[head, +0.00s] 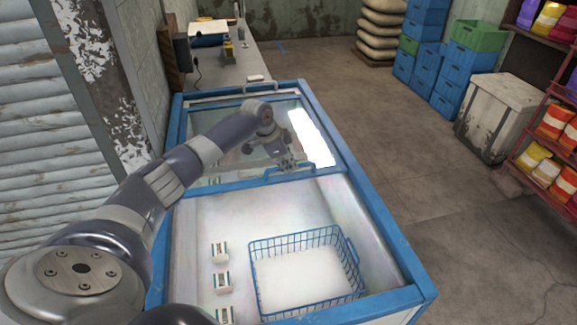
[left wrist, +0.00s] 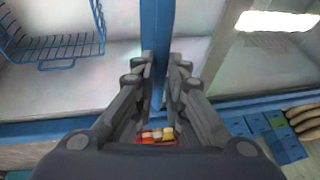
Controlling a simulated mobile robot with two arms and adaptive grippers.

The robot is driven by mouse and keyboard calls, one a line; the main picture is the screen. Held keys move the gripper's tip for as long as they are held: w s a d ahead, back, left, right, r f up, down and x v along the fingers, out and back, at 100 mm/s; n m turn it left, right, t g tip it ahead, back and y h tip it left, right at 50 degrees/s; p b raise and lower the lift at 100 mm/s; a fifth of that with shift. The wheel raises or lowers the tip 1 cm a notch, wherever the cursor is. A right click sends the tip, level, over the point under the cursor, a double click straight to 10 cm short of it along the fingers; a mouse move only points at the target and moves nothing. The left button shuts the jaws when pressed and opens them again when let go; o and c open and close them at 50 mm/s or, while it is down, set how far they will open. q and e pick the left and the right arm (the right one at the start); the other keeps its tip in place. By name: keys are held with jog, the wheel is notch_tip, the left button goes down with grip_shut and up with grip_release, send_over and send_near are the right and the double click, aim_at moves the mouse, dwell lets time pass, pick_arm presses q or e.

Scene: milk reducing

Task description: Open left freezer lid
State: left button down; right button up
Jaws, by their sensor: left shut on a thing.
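The chest freezer (head: 400,262) has a blue rim and stands in front of me. A glass lid (head: 222,160) in a blue frame covers its far half, with a bright reflection on the glass. The near half is uncovered. My left gripper (head: 287,161) is at the lid's near edge, by a blue handle (head: 309,166). In the left wrist view, a blue bar (left wrist: 157,30) runs between its fingers, and the gripper is shut on it. The fingers partly hide the handle. My right gripper is not in view.
A blue wire basket (head: 352,262) and several small cartons (head: 221,252) are inside the near half. A counter (head: 245,62) stands behind the freezer. Blue crates (head: 455,80), a worn white cabinet (head: 497,115) and a red shelf (head: 545,160) stand right. Floor between is clear.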

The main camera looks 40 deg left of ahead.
pick_arm(q)
jog(key=c, duration=1.6)
grip_release()
jog(key=shift+r, duration=0.1)
jog(key=shift+c, duration=0.2)
jog(key=v, duration=1.2)
